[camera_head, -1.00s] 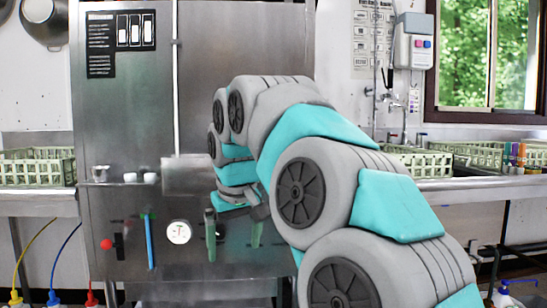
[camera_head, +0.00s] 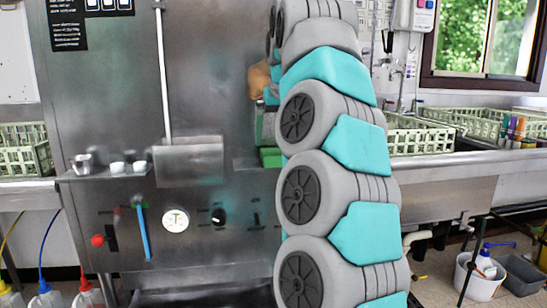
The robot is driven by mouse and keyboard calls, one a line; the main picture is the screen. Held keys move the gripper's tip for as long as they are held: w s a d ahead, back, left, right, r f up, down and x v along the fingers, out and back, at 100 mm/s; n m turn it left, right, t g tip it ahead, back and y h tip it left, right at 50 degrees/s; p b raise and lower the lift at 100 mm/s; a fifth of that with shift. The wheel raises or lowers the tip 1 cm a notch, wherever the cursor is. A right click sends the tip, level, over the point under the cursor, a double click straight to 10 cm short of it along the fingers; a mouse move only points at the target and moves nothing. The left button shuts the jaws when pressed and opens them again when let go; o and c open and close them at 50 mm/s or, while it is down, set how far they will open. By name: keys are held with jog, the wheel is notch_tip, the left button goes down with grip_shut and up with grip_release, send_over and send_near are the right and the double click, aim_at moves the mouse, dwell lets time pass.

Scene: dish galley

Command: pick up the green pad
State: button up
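The green pad (camera_head: 270,157) lies on a small steel ledge (camera_head: 246,163) on the front of the steel machine, just left of my arm. Only part of it shows; my arm covers its right side. My gripper (camera_head: 262,124) is mostly hidden behind my arm links. One greyish-green part of it, seemingly a finger, shows just above the pad. I cannot tell whether it touches the pad or how far apart the fingers are.
A small metal cup (camera_head: 83,163) and two white cups stand on a shelf left of a steel box (camera_head: 188,160). A blue handle (camera_head: 143,232) and a gauge (camera_head: 175,220) sit below. Pale green racks (camera_head: 22,150) stand on both side counters. A brownish rounded thing (camera_head: 259,80) shows beside my arm.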

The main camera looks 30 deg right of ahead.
aim_at(273, 152)
jog(key=shift+a+x, duration=0.15)
jog(key=shift+x, duration=1.3)
jog(key=shift+a+x, duration=0.15)
jog(key=shift+x, duration=1.35)
jog(key=shift+w+r, duration=0.15)
jog(key=c, duration=1.3)
jog(key=shift+r, duration=1.65)
jog(key=shift+r, duration=0.1)
jog(key=s+a+r+b, duration=0.1)
jog(key=s+a+b, duration=0.1)
jog(key=s, duration=1.4)
jog(key=shift+r+b, duration=0.2)
jog(key=shift+b, duration=0.35)
